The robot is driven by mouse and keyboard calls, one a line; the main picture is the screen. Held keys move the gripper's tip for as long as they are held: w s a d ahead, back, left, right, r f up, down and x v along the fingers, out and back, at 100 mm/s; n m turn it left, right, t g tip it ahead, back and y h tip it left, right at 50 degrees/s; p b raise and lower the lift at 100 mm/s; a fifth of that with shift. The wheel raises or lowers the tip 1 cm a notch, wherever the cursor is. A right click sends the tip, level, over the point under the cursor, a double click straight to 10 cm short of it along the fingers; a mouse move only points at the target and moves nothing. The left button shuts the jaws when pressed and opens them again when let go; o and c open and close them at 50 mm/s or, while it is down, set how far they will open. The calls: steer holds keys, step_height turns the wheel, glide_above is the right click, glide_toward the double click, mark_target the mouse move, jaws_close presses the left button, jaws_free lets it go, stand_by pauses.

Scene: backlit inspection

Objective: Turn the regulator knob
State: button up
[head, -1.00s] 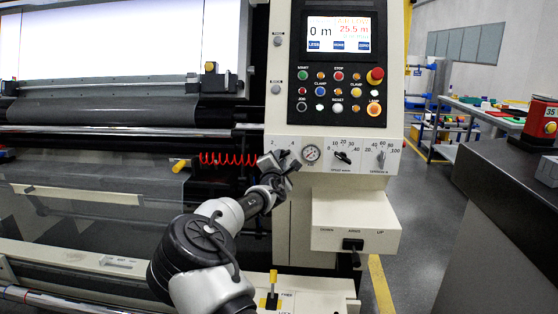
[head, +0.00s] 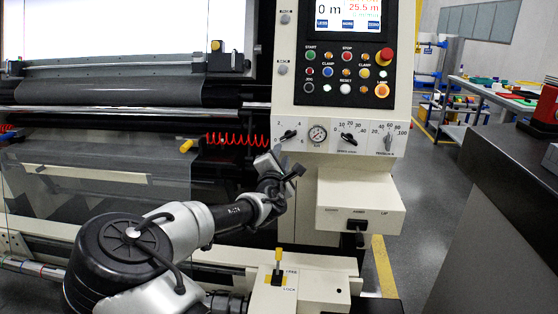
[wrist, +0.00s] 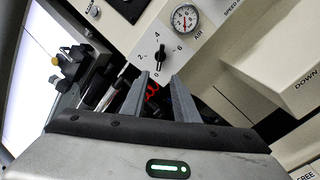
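The regulator knob (head: 288,135) is a small black knob on the white panel, left of the round air gauge (head: 317,135). Numbers 0 to 6 ring it. In the wrist view the knob (wrist: 160,56) is upright in the picture, just beyond the fingertips; I cannot read its setting surely. My gripper (head: 282,163) is below and slightly left of the knob in the head view. In the wrist view its two grey fingers (wrist: 161,78) are apart with nothing between them. They do not enclose the knob, and a gap to it appears to show.
Two more knobs (head: 349,140) (head: 388,140) sit right of the gauge. A button panel (head: 345,72) is above, a protruding box (head: 360,205) below right. A red coiled hose (head: 238,139) hangs left. A yellow-tipped lever (head: 278,262) stands below my gripper.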

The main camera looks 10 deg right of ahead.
steer(key=shift+v, duration=2.3)
steer(key=s+d+f+m+g, duration=0.7)
steer(key=d+f+m, duration=0.3)
steer(key=s+a+f+m+g+y, duration=0.1)
steer(key=s+a+m+g+y, duration=0.3)
steer(key=s, duration=0.5)
steer(key=s+a+r+m, duration=0.1)
steer(key=s+r+m, duration=0.1)
steer(key=s+r, duration=0.45)
steer(key=s+a+r+m+y, duration=0.1)
steer(key=s+r+m, duration=0.2)
steer(key=s, duration=0.7)
steer(key=s+a+r+m, duration=0.1)
steer(key=s+r+m, duration=0.1)
steer(key=s+r, duration=0.5)
step_height(320, 180, up, 22)
steer(key=s+p, duration=0.2)
steer(key=p, duration=2.3)
steer(key=shift+a+r+g, duration=0.15)
steer(key=shift+a+g, duration=0.05)
steer(key=shift+g, duration=0.2)
